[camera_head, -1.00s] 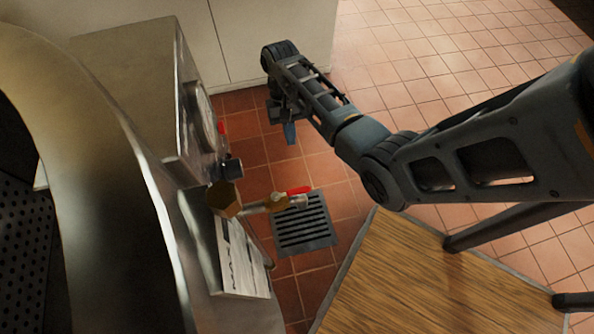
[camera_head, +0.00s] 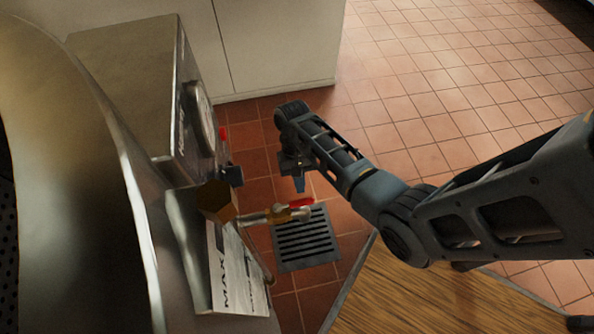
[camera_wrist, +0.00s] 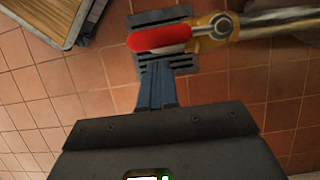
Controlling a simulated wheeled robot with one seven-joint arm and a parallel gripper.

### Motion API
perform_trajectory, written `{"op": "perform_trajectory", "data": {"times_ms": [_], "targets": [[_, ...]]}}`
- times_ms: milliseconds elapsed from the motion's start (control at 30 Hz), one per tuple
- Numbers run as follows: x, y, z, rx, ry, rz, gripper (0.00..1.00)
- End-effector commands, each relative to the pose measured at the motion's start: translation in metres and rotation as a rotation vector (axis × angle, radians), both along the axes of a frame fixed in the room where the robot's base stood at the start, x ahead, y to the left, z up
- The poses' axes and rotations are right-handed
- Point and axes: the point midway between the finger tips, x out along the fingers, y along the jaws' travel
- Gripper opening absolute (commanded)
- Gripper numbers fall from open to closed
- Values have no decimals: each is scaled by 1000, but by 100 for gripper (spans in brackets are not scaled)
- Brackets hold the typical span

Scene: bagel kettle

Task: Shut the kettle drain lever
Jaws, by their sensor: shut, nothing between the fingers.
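The drain lever has a red handle (camera_head: 300,203) on a brass valve (camera_head: 285,214) at the end of the kettle's drain pipe. In the wrist view the red handle (camera_wrist: 160,39) lies across the picture, along the line of the pipe, with its pivot nut at its right end. My gripper (camera_head: 299,186) is shut and empty, just behind the red handle in the head view. In the wrist view the blue fingertips (camera_wrist: 157,68) point at the handle's middle and sit very close to it. I cannot tell whether they touch.
The steel kettle (camera_head: 60,150) fills the left side, with a control box (camera_head: 140,85) behind the valve. A floor drain grate (camera_head: 307,240) lies below the valve. A wood-topped table (camera_head: 440,295) stands at the lower right. Open tiled floor lies behind my arm.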

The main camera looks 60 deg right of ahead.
Motion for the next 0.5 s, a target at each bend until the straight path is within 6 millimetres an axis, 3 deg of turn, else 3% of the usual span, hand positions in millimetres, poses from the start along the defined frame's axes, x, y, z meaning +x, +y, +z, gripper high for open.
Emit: {"op": "perform_trajectory", "data": {"times_ms": [500], "targets": [[-7, 7, 1, 0, 0, -1, 0]]}}
